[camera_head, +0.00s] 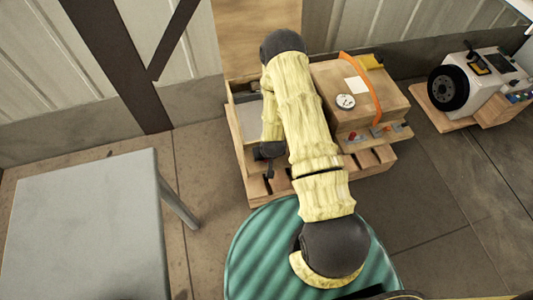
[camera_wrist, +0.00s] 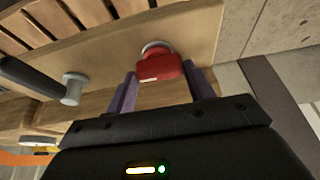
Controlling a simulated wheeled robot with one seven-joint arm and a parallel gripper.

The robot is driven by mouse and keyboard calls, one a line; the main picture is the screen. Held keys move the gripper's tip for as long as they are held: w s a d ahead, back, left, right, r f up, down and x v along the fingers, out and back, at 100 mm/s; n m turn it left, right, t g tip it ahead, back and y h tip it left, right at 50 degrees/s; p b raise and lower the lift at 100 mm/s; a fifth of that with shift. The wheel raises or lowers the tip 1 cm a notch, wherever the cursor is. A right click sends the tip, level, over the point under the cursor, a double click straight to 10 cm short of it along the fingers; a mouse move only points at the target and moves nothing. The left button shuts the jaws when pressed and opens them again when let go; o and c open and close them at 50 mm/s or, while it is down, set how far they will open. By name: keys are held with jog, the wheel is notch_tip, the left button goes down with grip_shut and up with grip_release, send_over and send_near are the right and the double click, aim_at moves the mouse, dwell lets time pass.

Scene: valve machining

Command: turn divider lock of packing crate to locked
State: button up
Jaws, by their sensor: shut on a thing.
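The packing crate (camera_head: 238,130) is a wooden box on a slatted base, standing near the wall in the head view. The divider lock (camera_wrist: 161,66) appears in the wrist view as a red knob on a round grey mount, set on a pale wooden board. My gripper (camera_wrist: 161,75) has its two purple fingers on either side of the red knob, shut on it. In the head view my gripper (camera_head: 268,156) is at the crate's near left side, and my arm hides part of the crate. The lock's marked position cannot be read.
A cardboard box (camera_head: 375,95) with a round gauge (camera_head: 345,101) and orange strap stands right of my arm. A grey rod with a round end (camera_wrist: 74,88) is beside the knob. A grey table (camera_head: 85,225) is at left; a white machine (camera_head: 480,80) is at right.

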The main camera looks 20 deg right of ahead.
jog(key=shift+w, duration=0.1)
jog(key=o, duration=0.7)
jog(key=shift+r, duration=0.1)
jog(key=p+v, duration=0.3)
jog(key=v, duration=1.4)
jog(key=shift+s, duration=0.2)
